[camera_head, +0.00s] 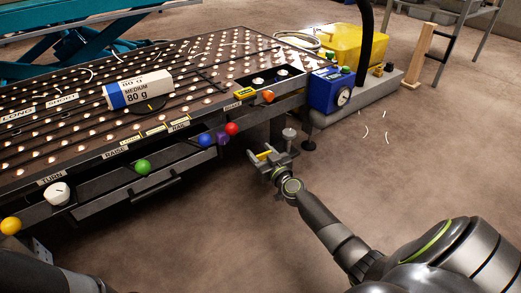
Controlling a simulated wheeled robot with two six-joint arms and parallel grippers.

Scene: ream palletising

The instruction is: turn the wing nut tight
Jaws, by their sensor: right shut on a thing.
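My right gripper (270,160) is just in front of the table's near edge, low beside the dark gap under it. Its jaws are shut on a small part that they mostly hide. I take this to be the wing nut, but its wings cannot be made out. A yellow strip shows between the jaws, and a grey round knob on a short stem (289,133) stands right beside them. My left gripper is out of the picture; only a dark part of my own body shows at the lower left.
The ball-top table (70,122) carries a white and blue ream (138,89) marked 80 g. Coloured knobs, including a red one (232,128), line its front. A blue unit with a gauge (331,91) and a yellow case (356,45) stand behind. The floor at right is mostly clear.

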